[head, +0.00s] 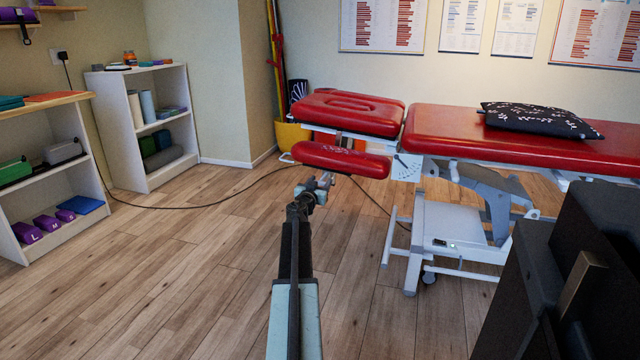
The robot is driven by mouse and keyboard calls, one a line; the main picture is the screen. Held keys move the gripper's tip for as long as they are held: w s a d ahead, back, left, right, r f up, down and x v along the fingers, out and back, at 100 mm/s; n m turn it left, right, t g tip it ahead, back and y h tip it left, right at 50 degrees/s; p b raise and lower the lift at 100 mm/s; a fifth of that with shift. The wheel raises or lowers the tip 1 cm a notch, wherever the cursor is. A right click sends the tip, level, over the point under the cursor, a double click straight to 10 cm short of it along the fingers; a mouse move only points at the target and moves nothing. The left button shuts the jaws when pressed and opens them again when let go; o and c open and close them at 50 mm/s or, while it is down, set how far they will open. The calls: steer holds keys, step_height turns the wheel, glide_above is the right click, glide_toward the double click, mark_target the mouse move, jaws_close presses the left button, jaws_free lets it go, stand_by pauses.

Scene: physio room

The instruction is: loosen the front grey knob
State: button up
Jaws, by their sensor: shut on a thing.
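A red treatment table (545,138) stands at the right, with a raised red headrest (350,112) at its left end. A red armrest pad (342,158) sits lower, in front of the headrest. My arm reaches forward from the bottom of the head view. My gripper (320,184) is just under the near side of the armrest pad, shut on the small front grey knob (327,177). The knob is small in the view and mostly covered by the jaws, so its turn cannot be seen.
A white table leg frame (415,240) stands right of my arm. A dark cable (200,205) crosses the wooden floor behind. White shelves (135,125) stand at the left. A black object (570,265) fills the lower right. Floor left of my arm is clear.

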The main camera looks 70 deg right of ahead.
steer(key=n, duration=0.4)
steer(key=shift+w+a, duration=0.1)
steer(key=shift+a, duration=0.05)
steer(key=n, duration=0.5)
steer(key=shift+w+f, duration=0.1)
steer(key=n, duration=0.4)
steer(key=shift+w+f+n, duration=0.1)
steer(key=shift+n, duration=2)
steer(key=o, duration=1.4)
